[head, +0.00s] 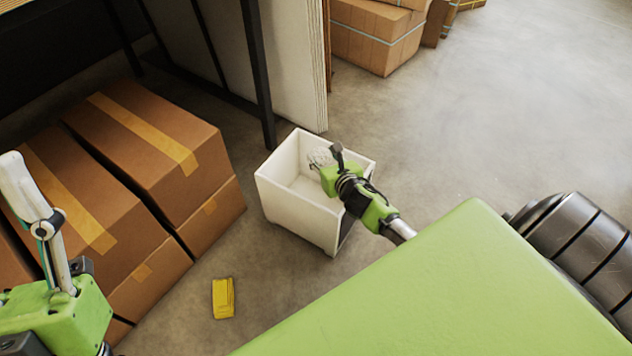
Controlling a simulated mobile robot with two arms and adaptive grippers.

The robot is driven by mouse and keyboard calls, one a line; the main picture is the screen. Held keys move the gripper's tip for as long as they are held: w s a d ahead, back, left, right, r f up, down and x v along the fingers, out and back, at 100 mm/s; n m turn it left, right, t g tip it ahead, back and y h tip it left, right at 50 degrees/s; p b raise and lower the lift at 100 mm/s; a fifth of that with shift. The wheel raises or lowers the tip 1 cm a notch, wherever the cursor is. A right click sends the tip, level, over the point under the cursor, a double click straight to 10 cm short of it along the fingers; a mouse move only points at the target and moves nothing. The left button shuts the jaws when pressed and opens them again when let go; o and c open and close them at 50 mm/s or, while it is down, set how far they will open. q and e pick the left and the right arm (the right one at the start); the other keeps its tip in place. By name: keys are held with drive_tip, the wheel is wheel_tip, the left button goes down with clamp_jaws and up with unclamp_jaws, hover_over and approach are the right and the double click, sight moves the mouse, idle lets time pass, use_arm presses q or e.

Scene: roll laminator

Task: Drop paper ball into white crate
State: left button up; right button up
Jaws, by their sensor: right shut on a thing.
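The white crate (290,206) stands open-topped on the floor near the middle of the head view. The crumpled paper ball (319,157) shows over the crate's opening, at the tip of my right gripper (326,168). My right gripper is shut on the paper ball, and its arm reaches in from the lower right across the crate's right rim. The fingers are small in the view and partly hidden by the wrist. Part of my left arm shows at the left edge, but its gripper fingers are not visible.
Taped cardboard boxes (150,150) are stacked to the left of the crate. A yellow object (223,298) lies on the floor in front. A dark rack post (258,75) and pale panels (295,60) stand behind the crate.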

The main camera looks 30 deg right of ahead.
drive_tip(key=o, duration=0.9)
drive_tip(key=v, duration=1.2)
